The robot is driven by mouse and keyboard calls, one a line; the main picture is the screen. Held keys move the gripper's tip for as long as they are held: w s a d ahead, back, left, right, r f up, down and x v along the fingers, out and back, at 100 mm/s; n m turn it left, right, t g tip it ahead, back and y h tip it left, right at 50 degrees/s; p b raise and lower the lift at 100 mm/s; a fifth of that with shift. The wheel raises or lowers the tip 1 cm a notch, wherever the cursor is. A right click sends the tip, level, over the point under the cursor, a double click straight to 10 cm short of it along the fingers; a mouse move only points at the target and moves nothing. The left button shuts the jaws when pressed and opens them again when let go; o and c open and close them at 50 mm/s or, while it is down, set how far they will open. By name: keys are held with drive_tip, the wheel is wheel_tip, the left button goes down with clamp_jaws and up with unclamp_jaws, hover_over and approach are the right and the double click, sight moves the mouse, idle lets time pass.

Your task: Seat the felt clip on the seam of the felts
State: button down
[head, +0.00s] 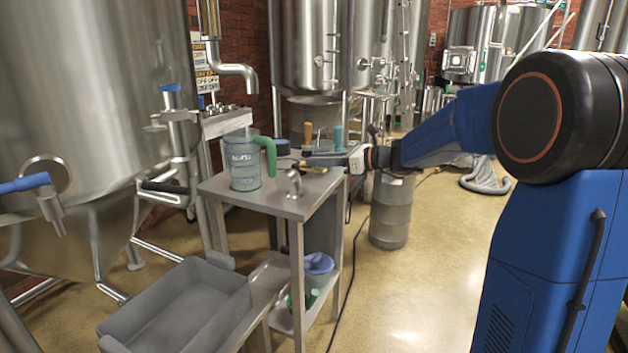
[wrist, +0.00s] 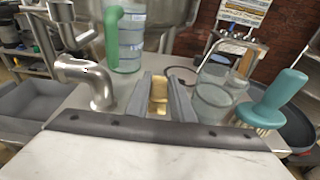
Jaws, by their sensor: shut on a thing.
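My gripper (head: 308,158) is low over the small steel table, and its two grey fingers (wrist: 163,97) show in the wrist view. They are shut on a small tan-yellow piece (wrist: 158,96), which looks like the felt clip. The fingers hide its sides. I cannot make out the felts or their seam in either view, and cannot tell whether the piece touches anything beneath it.
The steel table (head: 300,207) carries a clear jug (head: 243,166) with a green handle, a steel tap (wrist: 98,85), a glass vessel (wrist: 212,102) and a teal-handled brush (wrist: 278,96). A grey bin (head: 180,310) stands front left. Open floor lies right.

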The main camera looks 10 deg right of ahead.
drive_tip(key=shift+r, duration=3.05)
